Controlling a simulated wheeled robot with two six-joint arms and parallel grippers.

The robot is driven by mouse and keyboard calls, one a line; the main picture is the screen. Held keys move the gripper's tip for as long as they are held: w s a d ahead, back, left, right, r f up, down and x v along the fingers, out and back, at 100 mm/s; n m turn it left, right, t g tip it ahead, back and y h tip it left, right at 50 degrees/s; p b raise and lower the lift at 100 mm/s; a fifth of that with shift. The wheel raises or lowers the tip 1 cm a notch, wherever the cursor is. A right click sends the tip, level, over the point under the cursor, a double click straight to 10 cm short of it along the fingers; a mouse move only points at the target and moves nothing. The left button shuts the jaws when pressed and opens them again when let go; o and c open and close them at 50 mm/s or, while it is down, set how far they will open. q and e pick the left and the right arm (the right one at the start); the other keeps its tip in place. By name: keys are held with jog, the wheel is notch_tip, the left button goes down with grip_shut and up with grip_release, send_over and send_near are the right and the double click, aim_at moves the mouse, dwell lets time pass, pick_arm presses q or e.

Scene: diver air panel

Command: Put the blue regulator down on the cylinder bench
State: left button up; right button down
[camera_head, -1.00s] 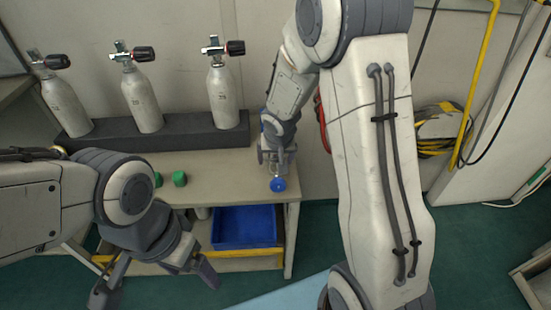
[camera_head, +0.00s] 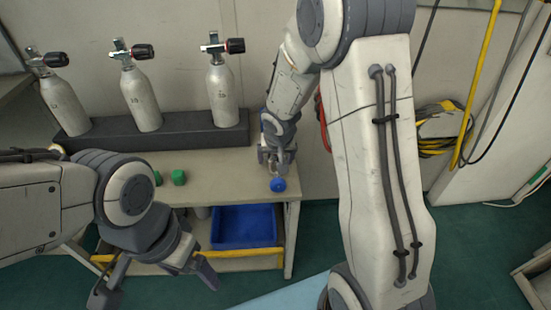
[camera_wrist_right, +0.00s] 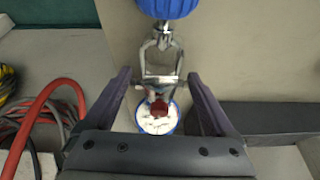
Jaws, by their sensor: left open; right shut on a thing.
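The blue regulator (camera_head: 278,185) is at the right end of the cylinder bench (camera_head: 225,165), near its front edge. Its round blue knob faces the front. In the right wrist view its blue knob (camera_wrist_right: 168,8) is at the top, with a metal yoke and a white, blue-rimmed dial below. My right gripper (camera_head: 272,164) is shut on the regulator, with a finger on each side of the yoke in the wrist view (camera_wrist_right: 160,85). Whether the regulator touches the bench top is hard to tell. My left gripper (camera_head: 155,284) is open and empty, in front of the bench at lower left.
Several grey cylinders with black-knobbed valves, one of them here (camera_head: 223,90), stand in a dark rack (camera_head: 185,136) along the bench's back. Green caps (camera_head: 179,177) lie left of the regulator. A blue bin (camera_head: 245,225) sits below. Bare bench top lies between caps and regulator.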

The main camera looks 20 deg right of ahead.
jog(key=shift+f+b, duration=0.35)
jog(key=shift+b, duration=0.15)
grip_release()
jog(key=d+p+v, duration=0.1)
jog(key=p+v, duration=0.3)
jog(key=v, duration=0.6)
jog(key=shift+s+a+r, duration=0.15)
jog(key=shift+a+r, duration=0.05)
jog(key=shift+a, duration=0.3)
jog(key=s+a+r+n+g+y, duration=0.1)
jog(key=s+a+r+n, duration=0.1)
jog(key=s+a+n, duration=0.45)
jog(key=s+a+r+n+g, duration=0.1)
jog(key=s+a+g, duration=0.15)
jog(key=s, duration=0.75)
jog(key=s+a+r+n+g+y, duration=0.1)
jog(key=s+a+r+n, duration=0.15)
jog(key=s+a, duration=0.45)
notch_tip(320, 180, up, 20)
jog(key=s+d+n+p, duration=0.1)
jog(key=p, duration=1.9)
jog(key=shift+s+f, duration=0.25)
jog(key=shift+s, duration=0.15)
